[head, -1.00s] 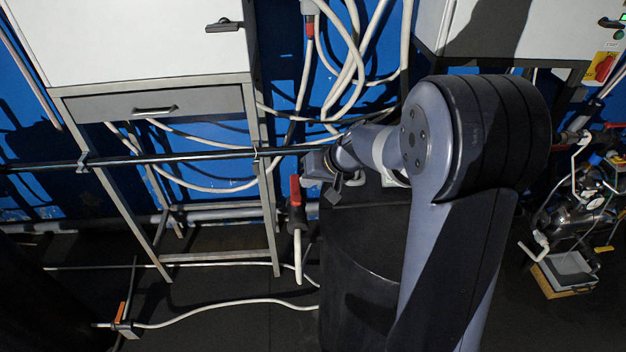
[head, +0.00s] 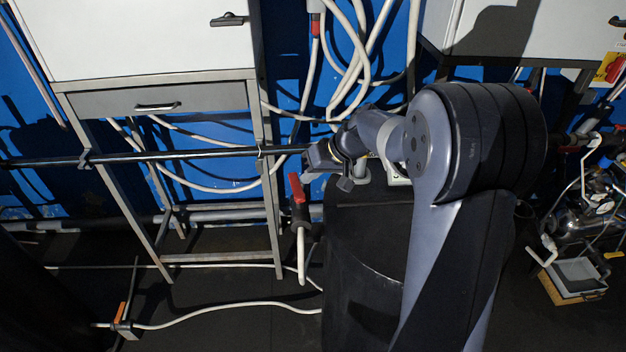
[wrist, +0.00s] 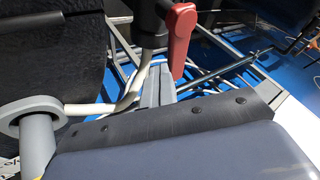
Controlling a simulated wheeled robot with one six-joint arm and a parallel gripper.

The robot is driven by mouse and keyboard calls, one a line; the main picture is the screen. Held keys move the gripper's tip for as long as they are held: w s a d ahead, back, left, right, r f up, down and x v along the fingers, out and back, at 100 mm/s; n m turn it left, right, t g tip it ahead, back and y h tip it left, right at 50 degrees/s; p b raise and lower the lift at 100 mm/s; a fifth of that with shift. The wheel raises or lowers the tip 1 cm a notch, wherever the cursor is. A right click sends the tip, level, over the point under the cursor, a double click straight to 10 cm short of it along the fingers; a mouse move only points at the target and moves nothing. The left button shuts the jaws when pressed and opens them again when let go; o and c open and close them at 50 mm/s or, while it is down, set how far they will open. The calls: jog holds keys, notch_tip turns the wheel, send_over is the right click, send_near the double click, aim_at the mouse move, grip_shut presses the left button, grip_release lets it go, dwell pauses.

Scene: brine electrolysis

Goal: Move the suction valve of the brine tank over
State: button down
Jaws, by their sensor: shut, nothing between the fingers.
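A valve with a red lever handle (head: 298,188) sits on a white hose beside the black tank (head: 365,250). In the wrist view the red handle (wrist: 180,40) hangs from a dark valve body at the top, right of the black tank wall (wrist: 45,50). My gripper (head: 312,162) is shut and empty, just above and right of the handle in the head view. In the wrist view its grey fingers (wrist: 158,84) lie close to the handle's free end. I cannot tell whether they touch it.
A white cabinet on a metal frame (head: 160,258) stands at left, with a dark horizontal rail (head: 190,153) across it. An orange-handled valve (head: 122,312) lies on the floor hose. Pump equipment (head: 585,215) and a small tray (head: 572,280) stand at right.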

aim_at(290, 180)
jog(key=n+g, duration=0.1)
jog(key=a+n+g, duration=0.1)
jog(key=n, duration=0.1)
jog(key=a+n+b, duration=0.1)
jog(key=shift+w+a+n+g+y, duration=0.15)
jog(key=shift+w+n+g+y, duration=0.15)
jog(key=shift+g, duration=0.1)
jog(key=a+n+g, duration=0.1)
jog(key=n, duration=0.1)
jog(key=shift+a+n+g, duration=0.2)
jog(key=shift+n+g, duration=0.2)
jog(key=shift+s+a+n+g+h+p, duration=0.25)
jog(key=shift+s+a+n+g, duration=0.3)
jog(key=shift+a+n, duration=0.3)
jog(key=shift+s+a+n+g+h+p, duration=0.25)
jog(key=shift+s+a+n+g, duration=0.25)
jog(key=shift+a+n, duration=0.35)
jog(key=shift+r, duration=0.1)
